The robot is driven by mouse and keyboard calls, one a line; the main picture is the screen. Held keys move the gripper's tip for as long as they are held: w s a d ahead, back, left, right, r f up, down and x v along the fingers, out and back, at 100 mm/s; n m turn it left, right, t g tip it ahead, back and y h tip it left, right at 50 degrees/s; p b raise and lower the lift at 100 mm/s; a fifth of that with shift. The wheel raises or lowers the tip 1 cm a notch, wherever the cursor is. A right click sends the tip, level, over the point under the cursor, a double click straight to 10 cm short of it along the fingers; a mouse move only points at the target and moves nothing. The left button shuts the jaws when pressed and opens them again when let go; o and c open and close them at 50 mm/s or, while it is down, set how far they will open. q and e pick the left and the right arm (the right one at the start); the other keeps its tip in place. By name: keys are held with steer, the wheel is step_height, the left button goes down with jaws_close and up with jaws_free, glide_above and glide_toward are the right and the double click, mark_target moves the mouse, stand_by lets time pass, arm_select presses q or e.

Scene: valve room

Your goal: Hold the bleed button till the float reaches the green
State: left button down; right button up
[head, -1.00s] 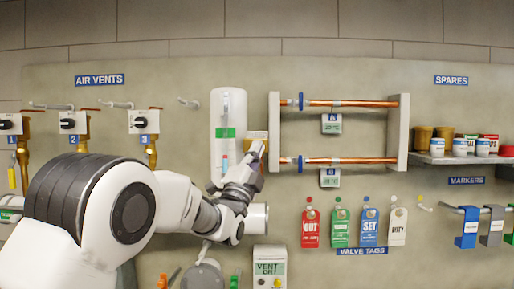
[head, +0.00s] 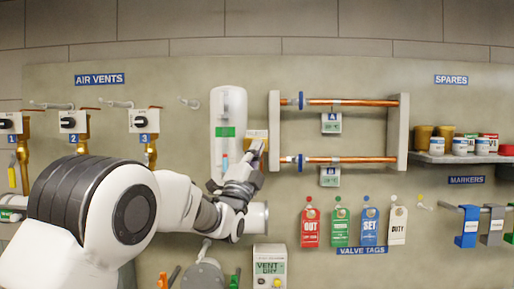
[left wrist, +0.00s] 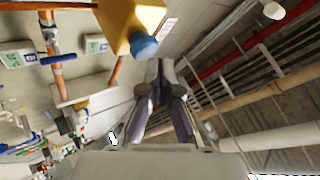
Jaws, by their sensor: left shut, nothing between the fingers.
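A white gauge panel (head: 217,168) with an upright clear tube and a green band (head: 225,132) hangs on the wall. Low in the tube is a small reddish mark, too small to read surely as the float. Right of it is a yellow box (head: 263,165), partly hidden by my gripper. The left wrist view shows the yellow box (left wrist: 128,18) with a round blue button (left wrist: 144,47). My left gripper (head: 256,148) is shut and empty, its tips (left wrist: 160,68) close to the button; I cannot tell if they touch. My right gripper is out of view.
Copper pipes (head: 350,160) on a bracket lie just right of the box. Valve tags (head: 311,226) hang below them. A small VENT DRY display (head: 270,268) sits under my left arm. Air-vent valves (head: 70,121) stand at the left.

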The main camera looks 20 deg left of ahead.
arm_select(q)
steer(key=shift+w+a, duration=0.2)
steer(key=shift+w, duration=0.4)
stand_by(0.7)
stand_by(2.8)
steer(key=shift+s+d+b, duration=0.25)
steer(key=shift+s+b, duration=0.6)
steer(key=shift+b, duration=0.15)
steer(key=s+b, duration=0.2)
steer(key=s+d+b, duration=0.1)
steer(key=s+b, duration=0.1)
steer(key=shift+s+d+b, duration=0.2)
steer(key=shift+s+b, duration=0.1)
steer(key=shift+s, duration=0.1)
steer(key=shift+f, duration=0.1)
stand_by(2.0)
